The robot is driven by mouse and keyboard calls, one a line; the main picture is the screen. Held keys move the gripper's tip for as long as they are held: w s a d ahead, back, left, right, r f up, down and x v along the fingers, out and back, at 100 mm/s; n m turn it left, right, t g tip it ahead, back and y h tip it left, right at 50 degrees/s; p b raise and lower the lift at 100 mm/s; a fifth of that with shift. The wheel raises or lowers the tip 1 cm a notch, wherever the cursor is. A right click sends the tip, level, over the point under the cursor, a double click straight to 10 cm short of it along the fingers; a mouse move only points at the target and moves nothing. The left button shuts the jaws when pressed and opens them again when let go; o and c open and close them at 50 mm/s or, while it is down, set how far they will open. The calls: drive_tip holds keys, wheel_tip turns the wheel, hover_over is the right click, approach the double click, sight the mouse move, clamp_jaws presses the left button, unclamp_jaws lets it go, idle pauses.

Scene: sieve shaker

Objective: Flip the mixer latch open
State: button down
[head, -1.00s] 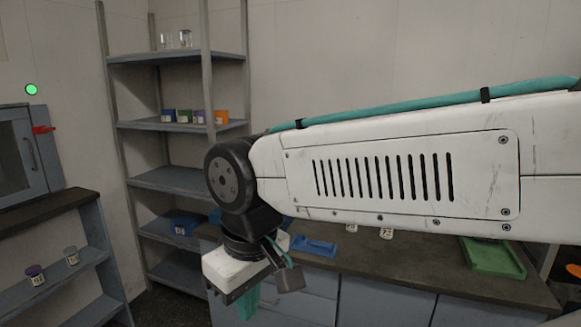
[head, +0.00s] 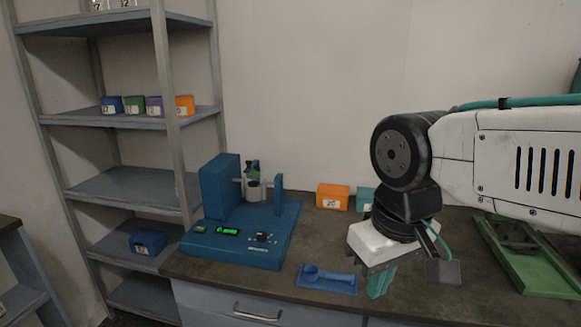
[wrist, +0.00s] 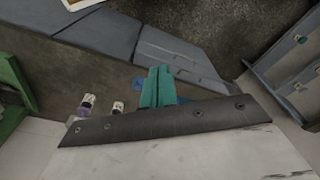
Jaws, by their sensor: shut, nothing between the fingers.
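The blue mixer (head: 245,235) stands at the left end of the dark counter in the head view. It has a green-lit display, a knob and an upright block at its back left. A dark and clear vessel (head: 253,185) sits in a holder between the block and a small blue post (head: 279,195). I cannot make out the latch for certain. My gripper (head: 380,284) points down to the right of the mixer, apart from it. Its teal fingers are together and empty, as the wrist view (wrist: 158,88) also shows.
An orange box (head: 333,197) and a teal box (head: 365,198) stand behind. A green tray (head: 530,255) lies at right. A shelf rack (head: 140,185) stands at left.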

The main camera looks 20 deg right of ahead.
drive_tip(key=shift+w+d, duration=0.15)
drive_tip(key=shift+w, duration=0.05)
drive_tip(key=shift+w, duration=0.1)
drive_tip(key=w+a+r+m+y, duration=0.15)
drive_tip(key=w+m, duration=0.25)
drive_tip(key=w, duration=0.5)
drive_tip(key=w+a+r+m+y, duration=0.1)
drive_tip(key=w+r+m+y, duration=0.2)
drive_tip(key=w, duration=0.6)
drive_tip(key=w+a+m+y, duration=0.2)
drive_tip(key=w+m+y, duration=0.15)
drive_tip(key=w, duration=0.65)
drive_tip(key=w+d+f+m+t+y, duration=0.1)
drive_tip(key=w+d+f+m+t, duration=0.1)
drive_tip(key=w, duration=0.7)
drive_tip(key=w+d+f+m+t+y, duration=0.1)
drive_tip(key=w+d+f+m+t, duration=0.2)
drive_tip(key=w+d+m, duration=0.3)
drive_tip(key=w+d+f+m+t+y, duration=0.1)
drive_tip(key=w+d+f+m, duration=0.3)
drive_tip(key=w, duration=0.9)
drive_tip(key=f+m+t, duration=0.1)
drive_tip(key=m, duration=0.2)
drive_tip(key=shift+w+d, duration=0.3)
drive_tip(key=shift+f, duration=0.1)
